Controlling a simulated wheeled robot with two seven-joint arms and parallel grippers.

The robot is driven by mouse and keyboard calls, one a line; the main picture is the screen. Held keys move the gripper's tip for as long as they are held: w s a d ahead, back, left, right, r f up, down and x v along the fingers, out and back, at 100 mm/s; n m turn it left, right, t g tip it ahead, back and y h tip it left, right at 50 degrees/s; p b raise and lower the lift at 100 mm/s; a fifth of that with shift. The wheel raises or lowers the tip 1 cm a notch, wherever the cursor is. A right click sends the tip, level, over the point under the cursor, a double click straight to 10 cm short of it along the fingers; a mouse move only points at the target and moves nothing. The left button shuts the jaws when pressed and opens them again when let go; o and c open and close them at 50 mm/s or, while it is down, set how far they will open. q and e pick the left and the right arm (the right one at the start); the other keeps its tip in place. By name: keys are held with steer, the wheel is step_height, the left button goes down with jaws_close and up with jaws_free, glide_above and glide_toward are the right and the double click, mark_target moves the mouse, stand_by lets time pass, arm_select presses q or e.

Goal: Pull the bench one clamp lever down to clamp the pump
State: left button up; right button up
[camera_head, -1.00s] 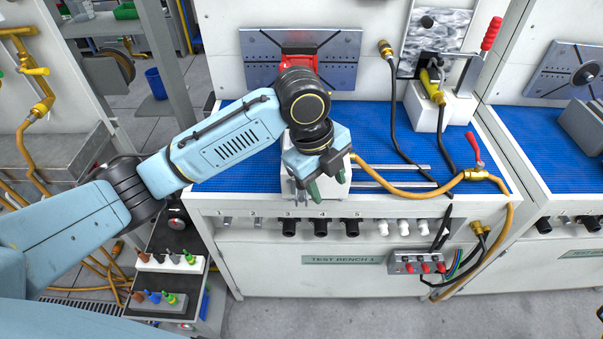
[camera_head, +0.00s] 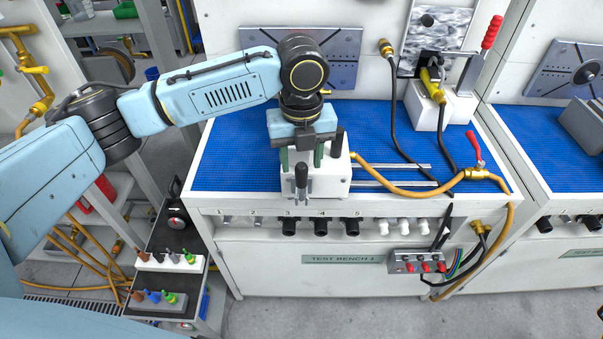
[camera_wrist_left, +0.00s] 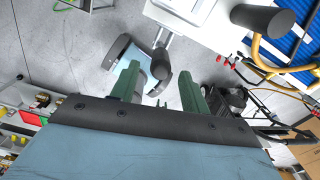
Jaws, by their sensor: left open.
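In the head view, a white fixture block (camera_head: 330,185) sits at the front of test bench one. A black-handled lever (camera_head: 301,178) stands at its front, and a second black knob (camera_head: 337,142) is at its right. My left gripper (camera_head: 301,159) is open above the block, its green fingers on either side of the lever in the picture. In the left wrist view the lever's black handle (camera_wrist_left: 161,66) shows between the open fingers (camera_wrist_left: 158,82); contact cannot be told. The pump is not clearly visible; my arm covers the area behind the block. My right gripper is not in view.
The blue bench mat (camera_head: 230,160) is clear to the left of the block. A yellow hose (camera_head: 400,192) and two metal rails lie to the right. A red-handled lever (camera_head: 491,32) and a red valve handle (camera_head: 474,148) stand farther right.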

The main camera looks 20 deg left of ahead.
mark_target(301, 183)
arm_select(q)
steer(key=shift+f, duration=2.4)
jaws_close()
